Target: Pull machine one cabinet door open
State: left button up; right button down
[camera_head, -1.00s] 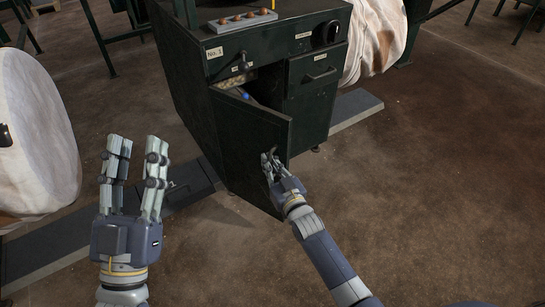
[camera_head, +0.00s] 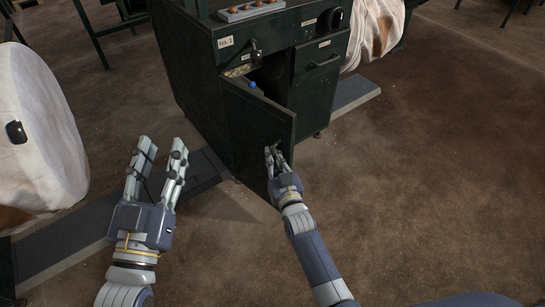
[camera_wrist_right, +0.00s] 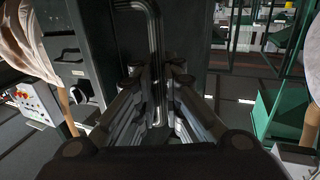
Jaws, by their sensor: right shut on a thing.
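The machine one cabinet (camera_head: 322,110) is dark green, with a "No. 1" label at its top left corner. Its left door (camera_head: 250,135) stands part open, swung out toward me, and a blue round thing shows in the gap behind it. My right gripper (camera_head: 273,154) is at the free edge of the door. In the right wrist view a metal bar handle (camera_wrist_right: 156,50) runs down the dark door into my right gripper (camera_wrist_right: 157,95), whose fingers are closed around it. My left gripper (camera_head: 160,160) is open and empty, in front of the cabinet at left.
A grey floor rail (camera_head: 70,245) runs past the cabinet's base. The brown floor at right is clear.

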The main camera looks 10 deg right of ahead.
jog(key=c, duration=2)
grip_release()
jog(key=shift+s+d+f, duration=0.15)
jog(key=shift+d+f, duration=0.15)
jog(key=shift+s+d+r, duration=0.1)
jog(key=shift+r, duration=0.1)
jog(key=s+d, duration=0.1)
jog(key=s, duration=1)
jog(key=shift+s+d, duration=0.15)
jog(key=shift+s, duration=0.25)
